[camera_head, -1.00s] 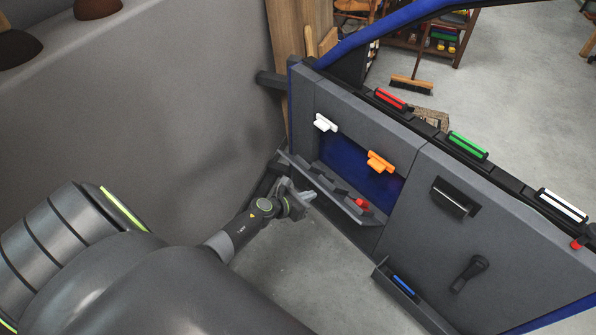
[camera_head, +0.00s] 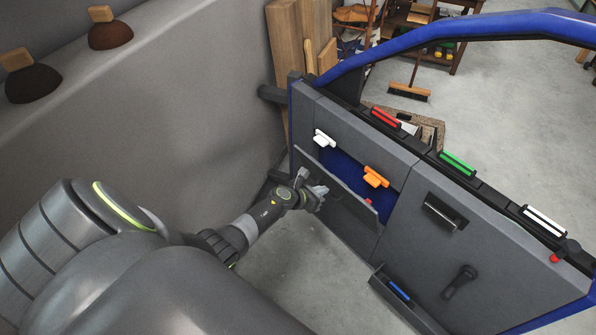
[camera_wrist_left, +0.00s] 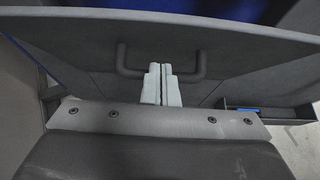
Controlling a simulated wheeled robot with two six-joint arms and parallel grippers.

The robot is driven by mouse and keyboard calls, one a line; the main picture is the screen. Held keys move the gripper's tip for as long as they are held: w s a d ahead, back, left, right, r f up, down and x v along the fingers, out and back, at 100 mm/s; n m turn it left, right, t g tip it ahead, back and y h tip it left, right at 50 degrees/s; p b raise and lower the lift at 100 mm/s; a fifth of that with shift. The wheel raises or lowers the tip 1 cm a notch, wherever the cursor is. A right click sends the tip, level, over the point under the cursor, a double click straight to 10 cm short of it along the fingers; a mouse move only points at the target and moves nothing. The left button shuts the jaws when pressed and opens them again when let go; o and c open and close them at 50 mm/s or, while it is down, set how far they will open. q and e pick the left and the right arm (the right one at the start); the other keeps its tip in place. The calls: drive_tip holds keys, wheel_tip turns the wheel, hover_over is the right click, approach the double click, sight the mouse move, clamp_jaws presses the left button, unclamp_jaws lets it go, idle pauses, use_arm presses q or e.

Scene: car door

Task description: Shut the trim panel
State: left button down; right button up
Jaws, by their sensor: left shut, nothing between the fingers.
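The grey trim panel (camera_head: 354,208) is a flap low on the left part of the car door. It leans outward at the top, partly open, with a blue recess (camera_head: 341,172) showing behind its upper edge. My left gripper (camera_head: 320,191) is shut and empty at the panel's outer face. In the left wrist view the shut fingertips (camera_wrist_left: 161,82) are in front of the panel (camera_wrist_left: 90,50), by its dark bar handle (camera_wrist_left: 201,66). I cannot tell whether they touch. My right gripper is not in view.
White (camera_head: 323,139) and orange (camera_head: 375,177) clips sit by the recess. A tray with a blue item (camera_head: 399,290) juts out lower right. A grey wall stands left; bare floor lies below.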

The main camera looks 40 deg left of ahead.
sight(331, 178)
use_arm(q)
drive_tip(key=w, duration=0.1)
drive_tip(key=w+r, duration=0.1)
drive_tip(key=w+d, duration=0.1)
drive_tip(key=shift+r, duration=0.35)
drive_tip(key=shift+w+d+r, duration=0.15)
drive_tip(key=shift+w+r, duration=0.05)
drive_tip(key=shift+w, duration=0.4)
drive_tip(key=shift+w+d+r, duration=0.1)
drive_tip(key=shift+w+r, duration=0.05)
drive_tip(key=shift+w, duration=0.45)
drive_tip(key=shift+a, duration=0.1)
